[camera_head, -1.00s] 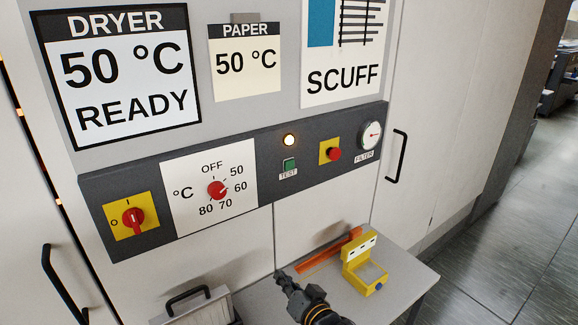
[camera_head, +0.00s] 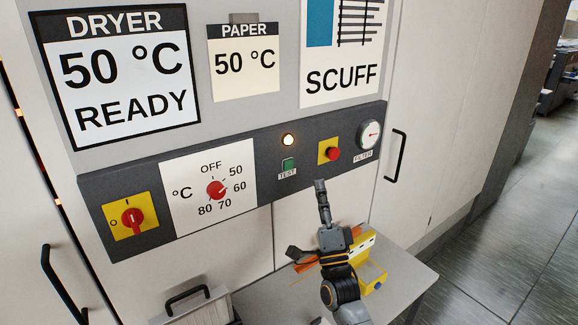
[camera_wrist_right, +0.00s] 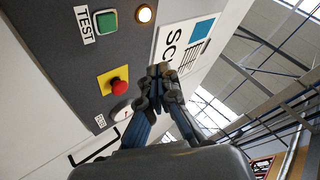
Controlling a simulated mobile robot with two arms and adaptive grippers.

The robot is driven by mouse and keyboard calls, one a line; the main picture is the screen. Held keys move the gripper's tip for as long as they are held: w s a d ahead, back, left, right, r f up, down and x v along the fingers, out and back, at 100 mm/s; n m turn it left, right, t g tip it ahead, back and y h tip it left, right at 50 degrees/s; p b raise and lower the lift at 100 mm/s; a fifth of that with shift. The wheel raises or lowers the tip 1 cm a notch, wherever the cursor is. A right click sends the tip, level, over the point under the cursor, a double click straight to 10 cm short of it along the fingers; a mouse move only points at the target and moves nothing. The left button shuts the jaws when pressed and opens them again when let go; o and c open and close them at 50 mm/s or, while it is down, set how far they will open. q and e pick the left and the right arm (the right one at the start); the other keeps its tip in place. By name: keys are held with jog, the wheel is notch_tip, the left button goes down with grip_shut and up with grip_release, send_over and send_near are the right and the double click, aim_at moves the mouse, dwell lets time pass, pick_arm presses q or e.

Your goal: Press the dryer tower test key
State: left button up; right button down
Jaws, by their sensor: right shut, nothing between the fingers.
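The green square test key (camera_head: 289,164) sits on the dark control panel (camera_head: 270,180), above its TEST label and below a lit round lamp (camera_head: 288,140). The key also shows in the right wrist view (camera_wrist_right: 106,22). My right gripper (camera_head: 320,184) is shut and empty, pointing up, below and to the right of the key and apart from it. In the right wrist view the closed fingertips (camera_wrist_right: 160,72) show below and to the right of the key. My left gripper is in neither view.
A red stop button (camera_head: 333,153) on a yellow plate and a filter gauge (camera_head: 370,134) are right of the key. The red temperature knob (camera_head: 216,190) and red rotary switch (camera_head: 132,222) are left. A yellow device (camera_head: 372,275) stands on the grey table (camera_head: 270,300) below.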

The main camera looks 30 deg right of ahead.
aim_at(289, 165)
jog(key=w+b, duration=0.3)
jog(key=w, duration=0.6)
jog(key=shift+a+y+b, duration=0.3)
jog(key=shift+a+b, duration=0.05)
jog(key=shift+b, duration=0.05)
dwell(1.1)
jog(key=shift+w+b, duration=0.3)
jog(key=shift+w, duration=0.05)
jog(key=shift+w+b, duration=0.35)
jog(key=shift+w, duration=0.05)
dwell(0.6)
jog(key=shift+s, duration=0.15)
jog(key=shift+s+p, duration=0.4)
jog(key=shift+s, duration=0.3)
